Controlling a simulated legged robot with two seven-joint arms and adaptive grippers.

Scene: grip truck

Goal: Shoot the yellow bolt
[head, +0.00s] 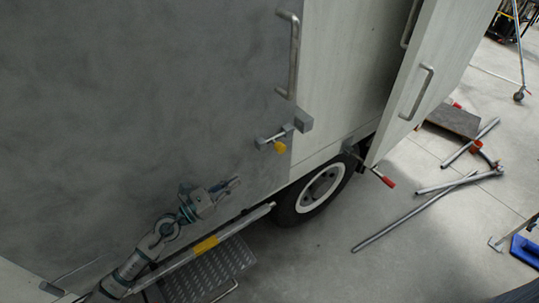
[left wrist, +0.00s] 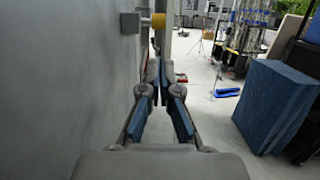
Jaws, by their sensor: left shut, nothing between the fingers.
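The yellow bolt (head: 279,147) is a short yellow knob on a metal rod, at the lower right edge of the grey truck panel (head: 150,90). A grey block (head: 302,121) sits just above and right of it. In the left wrist view the yellow knob (left wrist: 158,20) is at the top, beyond the fingertips. My left gripper (head: 236,182) is shut and empty, below and left of the bolt and apart from it. Its fingers (left wrist: 157,70) point forward along the panel in the left wrist view. My right gripper is not in view.
A vertical handle (head: 294,55) is above the bolt. A white door (head: 430,80) stands open at the right, with a red-tipped lever (head: 387,181) below. A wheel (head: 318,190) and step (head: 205,268) are below. Pipes (head: 415,210) lie on the floor. A blue box (left wrist: 290,100) stands right.

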